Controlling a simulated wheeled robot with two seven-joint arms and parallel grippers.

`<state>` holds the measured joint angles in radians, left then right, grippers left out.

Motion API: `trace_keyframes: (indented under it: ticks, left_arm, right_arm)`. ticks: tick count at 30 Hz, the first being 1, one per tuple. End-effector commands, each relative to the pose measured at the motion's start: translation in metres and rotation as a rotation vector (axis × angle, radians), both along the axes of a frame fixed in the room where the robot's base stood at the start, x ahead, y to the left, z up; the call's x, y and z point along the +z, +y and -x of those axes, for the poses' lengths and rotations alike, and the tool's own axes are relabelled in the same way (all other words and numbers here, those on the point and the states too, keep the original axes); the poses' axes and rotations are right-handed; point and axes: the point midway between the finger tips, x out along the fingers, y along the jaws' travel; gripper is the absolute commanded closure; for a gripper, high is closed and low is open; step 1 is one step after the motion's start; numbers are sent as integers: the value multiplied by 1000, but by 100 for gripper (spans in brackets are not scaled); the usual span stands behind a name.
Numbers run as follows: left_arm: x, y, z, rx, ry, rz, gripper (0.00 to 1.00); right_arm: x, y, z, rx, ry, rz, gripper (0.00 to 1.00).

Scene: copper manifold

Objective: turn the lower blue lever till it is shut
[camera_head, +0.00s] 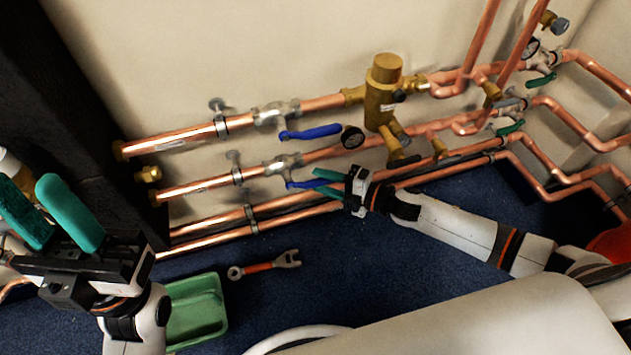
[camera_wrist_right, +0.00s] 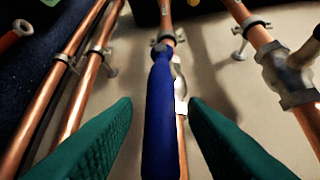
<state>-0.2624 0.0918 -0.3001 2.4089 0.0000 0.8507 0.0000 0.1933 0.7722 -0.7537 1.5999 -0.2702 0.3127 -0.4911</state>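The lower blue lever (camera_head: 303,184) sits on a valve (camera_head: 283,165) of the middle copper pipe and points right, roughly along the pipe. In the right wrist view the lever (camera_wrist_right: 160,115) lies between the two green fingers, with a gap on each side. My right gripper (camera_head: 325,183) is open around the lever's free end, and I see no clear contact. The right wrist view shows its fingers (camera_wrist_right: 160,105) apart. My left gripper (camera_head: 52,212) is open and empty at the far left, away from the pipes.
An upper blue lever (camera_head: 312,132) is on the pipe above, close by. A green tray (camera_head: 197,310) and a wrench (camera_head: 265,265) lie on the blue floor below.

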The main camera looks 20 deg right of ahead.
Motion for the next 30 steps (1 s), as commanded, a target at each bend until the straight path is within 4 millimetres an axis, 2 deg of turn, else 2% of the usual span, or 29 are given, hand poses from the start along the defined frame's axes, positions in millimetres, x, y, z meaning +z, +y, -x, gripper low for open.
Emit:
trace_keyframes:
  ticks: [6, 16, 23, 24, 30]
  left_arm:
    - [2, -1, -2, 2, -22, -2, 64]
    - [4, -1, -2, 1, -25, -2, 64]
    - [4, -1, -2, 1, -25, -2, 64]
    - [4, -1, -2, 1, -25, -2, 64]
    - [3, -1, -2, 0, -25, -2, 64]
  right_arm:
    - [-4, 16, -16, -1, -1, 0, 61]
    - [-4, 19, -17, -1, 1, 0, 61]
    - [-4, 19, -17, -1, 1, 0, 97]
    - [-4, 19, -17, -1, 1, 0, 100]
    - [-4, 19, -17, -1, 1, 0, 100]
